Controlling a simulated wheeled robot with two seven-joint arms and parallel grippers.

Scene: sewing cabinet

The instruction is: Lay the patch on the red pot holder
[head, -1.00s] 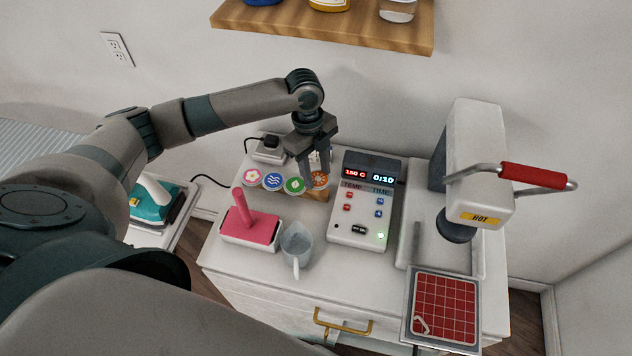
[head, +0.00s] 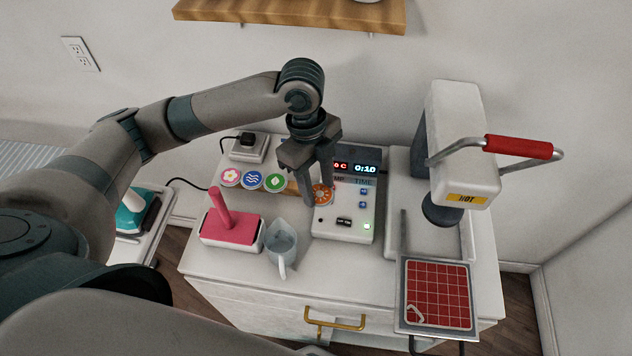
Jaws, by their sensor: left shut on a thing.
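My left gripper (head: 319,200) is shut on a round orange patch (head: 326,195) with a pale sun-like motif. It holds the patch in front of the left side of the control box, off the right end of the patch row. The red pot holder (head: 441,297) has a pale grid and a hanging loop at its lower left corner. It lies flat on a grey metal plate (head: 402,309) at the front right, apart from the gripper. My right gripper is not in view.
Pink, blue and green patches (head: 253,180) stand in a row on the left. A pink-handled block (head: 229,233) and a clear jug (head: 281,244) stand before them. The control box (head: 342,229) reads 0:10. The heat press (head: 460,150), labelled HOT, stands behind the pot holder.

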